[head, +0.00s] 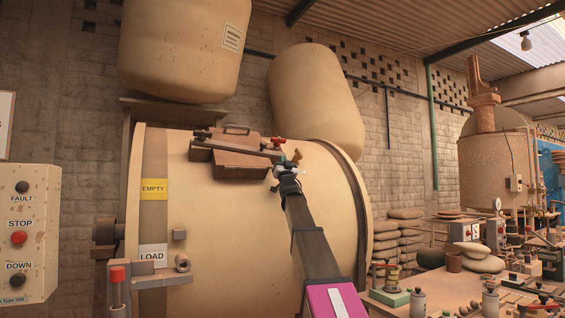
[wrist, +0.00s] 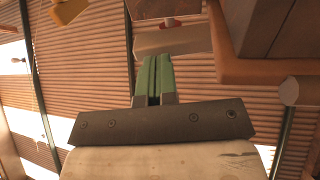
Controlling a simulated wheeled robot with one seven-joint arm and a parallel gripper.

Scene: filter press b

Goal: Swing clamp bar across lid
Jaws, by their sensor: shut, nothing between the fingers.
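The brown lid (head: 228,165) sits on top of the big cream drum in the head view, with a dark handle (head: 237,129) behind it. The dark clamp bar (head: 237,147) lies over the lid, running from a pivot at its left to the lid's right side. A red knob (head: 279,141) stands near the bar's right end. My gripper (head: 284,172) is at the lid's right end, close to the bar's end. In the wrist view its green fingers (wrist: 154,78) are together and empty, just below a pale block (wrist: 172,39). Contact cannot be told.
The cream drum (head: 220,235) fills the middle, with EMPTY (head: 154,189) and LOAD (head: 153,251) plates at its left. A button box (head: 30,232) stands at far left. A bench (head: 445,285) with several fittings is at lower right. Two cream tanks hang above.

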